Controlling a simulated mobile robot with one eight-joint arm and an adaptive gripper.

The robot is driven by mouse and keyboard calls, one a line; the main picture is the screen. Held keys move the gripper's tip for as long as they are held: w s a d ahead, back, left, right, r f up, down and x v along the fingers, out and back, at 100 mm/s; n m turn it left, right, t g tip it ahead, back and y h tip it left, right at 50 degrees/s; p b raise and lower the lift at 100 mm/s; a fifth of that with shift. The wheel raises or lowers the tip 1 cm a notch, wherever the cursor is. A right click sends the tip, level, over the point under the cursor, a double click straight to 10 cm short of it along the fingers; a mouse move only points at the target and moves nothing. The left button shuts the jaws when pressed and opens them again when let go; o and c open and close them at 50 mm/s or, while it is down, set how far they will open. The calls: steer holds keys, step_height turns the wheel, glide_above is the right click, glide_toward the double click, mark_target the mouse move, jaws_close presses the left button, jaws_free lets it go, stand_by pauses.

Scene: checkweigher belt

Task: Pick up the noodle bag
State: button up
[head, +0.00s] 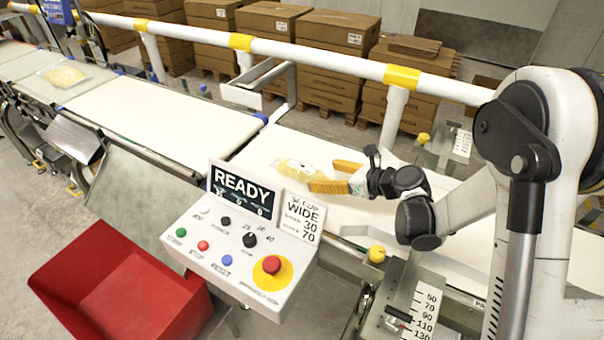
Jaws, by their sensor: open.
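A clear bag with pale yellow contents, which looks like a noodle bag (293,168), lies on the white belt (278,143) in the middle of the head view. My gripper (322,176) is just right of it, low over the belt. Its two orange-yellow fingers are apart, with the near finger close to the bag's lower right side. I cannot tell whether a finger touches the bag. A second similar bag (63,76) lies flat on the belt at the far left.
A control box (240,240) with a READY display and red stop button stands in front of the belt. A red bin (120,285) is at lower left. A white rail (300,52) with yellow bands runs behind the belt. Cartons (335,40) stand behind it.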

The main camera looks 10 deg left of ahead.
mark_target(316, 174)
steer(key=b+x, duration=0.1)
steer(key=x, duration=0.3)
steer(key=shift+a+f, duration=0.1)
steer(key=x, duration=0.1)
steer(key=b+x, duration=0.1)
steer(key=x, duration=0.1)
steer(key=b+x, duration=0.1)
steer(key=x, duration=0.1)
steer(key=shift+a, duration=0.25)
steer(key=shift+r, duration=0.3)
steer(key=shift+c, duration=0.6)
steer(key=c, duration=1.4)
